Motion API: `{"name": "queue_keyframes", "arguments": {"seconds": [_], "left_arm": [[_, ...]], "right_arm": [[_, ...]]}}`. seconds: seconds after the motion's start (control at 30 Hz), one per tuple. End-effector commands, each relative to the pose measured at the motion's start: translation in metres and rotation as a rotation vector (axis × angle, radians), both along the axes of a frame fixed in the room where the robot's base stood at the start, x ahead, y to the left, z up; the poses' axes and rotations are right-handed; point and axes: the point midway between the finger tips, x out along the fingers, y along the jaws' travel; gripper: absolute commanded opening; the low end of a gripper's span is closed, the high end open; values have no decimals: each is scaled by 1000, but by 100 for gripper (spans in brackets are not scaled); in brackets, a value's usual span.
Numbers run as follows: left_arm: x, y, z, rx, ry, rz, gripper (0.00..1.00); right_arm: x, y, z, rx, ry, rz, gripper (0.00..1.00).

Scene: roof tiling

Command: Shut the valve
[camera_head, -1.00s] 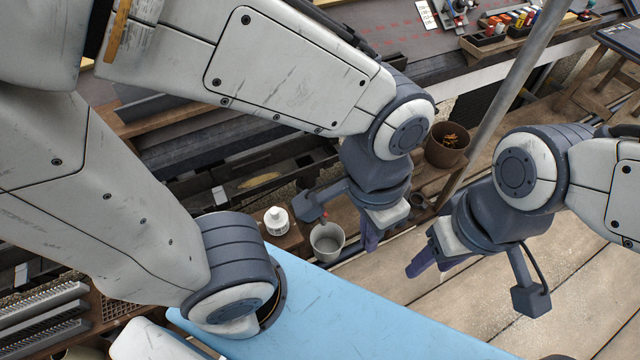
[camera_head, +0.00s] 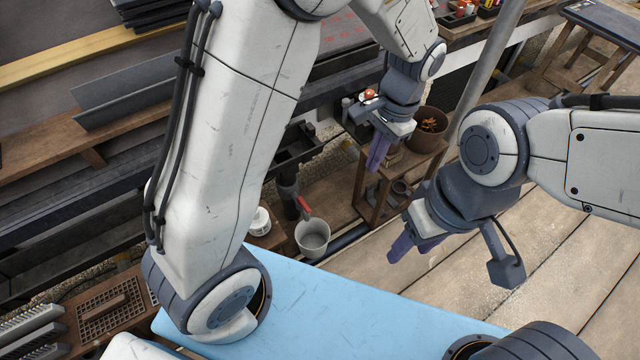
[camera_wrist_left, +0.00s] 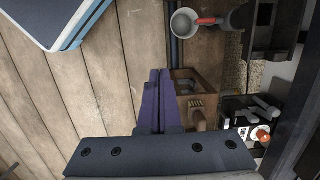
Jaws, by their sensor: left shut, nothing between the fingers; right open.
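The valve's red lever (camera_head: 305,206) is on a dark downpipe (camera_head: 289,193), just above a grey bucket (camera_head: 313,240). My right gripper (camera_head: 413,246) is open and empty over the plank floor, farther right.
A small wooden shelf (camera_head: 375,205) stands right of the bucket, with a brown pot (camera_head: 428,128) nearby. A white tub (camera_head: 260,221) stands left of the bucket. A grey pole (camera_head: 486,70) rises behind my right gripper. The plank floor (camera_head: 450,285) is mostly clear.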

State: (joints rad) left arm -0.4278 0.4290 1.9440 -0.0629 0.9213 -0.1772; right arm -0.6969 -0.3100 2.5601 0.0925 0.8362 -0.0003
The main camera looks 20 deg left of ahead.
Motion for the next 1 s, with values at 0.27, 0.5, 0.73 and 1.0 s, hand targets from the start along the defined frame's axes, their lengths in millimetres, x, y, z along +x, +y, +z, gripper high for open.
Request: {"name": "queue_keyframes", "arguments": {"seconds": [0.27, 0.5, 0.73, 1.0], "left_arm": [[88, 61, -136, 92, 125, -3, 0], [106, 96, -199, 119, 180, -10, 0], [107, 101, -206, 123, 186, -13, 0], [105, 101, -211, 123, 187, -12, 0]], "right_arm": [[0, 0, -16, 0, 0, 0, 50], [0, 0, -20, 0, 0, 0, 50], [0, 0, -20, 0, 0, 0, 50], [0, 0, -23, 0, 0, 0, 50]]}}
